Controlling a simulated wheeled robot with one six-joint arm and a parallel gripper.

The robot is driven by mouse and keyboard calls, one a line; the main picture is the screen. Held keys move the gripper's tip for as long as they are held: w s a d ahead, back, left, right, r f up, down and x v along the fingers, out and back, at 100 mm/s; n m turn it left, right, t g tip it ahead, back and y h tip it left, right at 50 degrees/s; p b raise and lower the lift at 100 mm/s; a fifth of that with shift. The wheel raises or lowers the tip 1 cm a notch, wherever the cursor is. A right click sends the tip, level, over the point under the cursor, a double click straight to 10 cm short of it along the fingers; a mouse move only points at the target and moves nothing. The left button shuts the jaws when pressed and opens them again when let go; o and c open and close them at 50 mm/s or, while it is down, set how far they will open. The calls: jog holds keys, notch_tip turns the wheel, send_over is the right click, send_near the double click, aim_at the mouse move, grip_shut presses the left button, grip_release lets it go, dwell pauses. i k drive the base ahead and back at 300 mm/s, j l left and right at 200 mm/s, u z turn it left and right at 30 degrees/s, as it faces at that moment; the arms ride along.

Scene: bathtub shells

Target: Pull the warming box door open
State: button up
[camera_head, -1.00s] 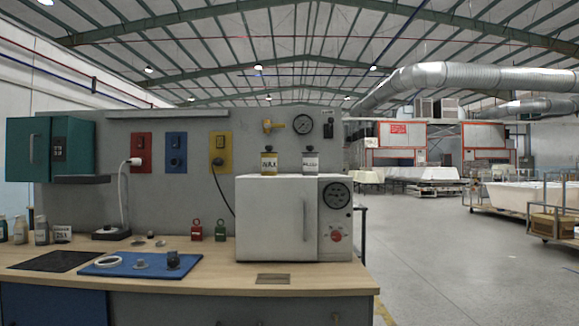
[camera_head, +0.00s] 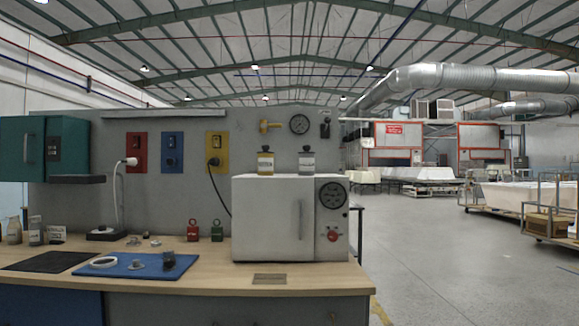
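The warming box (camera_head: 265,222) is a white cabinet on the right part of the wooden bench. Its door fills the left of its front and is shut, with a vertical handle (camera_head: 301,219) near the door's right edge. A control panel (camera_head: 332,220) with a black dial and a red knob is right of the door. Two labelled bottles, a yellow one (camera_head: 265,161) and a whitish one (camera_head: 306,160), stand on top of the box. My gripper is not in view.
The bench (camera_head: 200,283) holds a blue mat (camera_head: 135,266) with small parts, a black mat, and red and green padlocks (camera_head: 193,230). A teal cabinet (camera_head: 30,150) hangs at left. Open grey floor (camera_head: 430,260) lies right of the bench; carts with white tubs stand beyond.

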aim_at(273, 218)
jog(key=i+l, duration=0.1)
jog(key=i, duration=0.35)
jog(key=i+l, duration=0.15)
jog(key=i, duration=0.3)
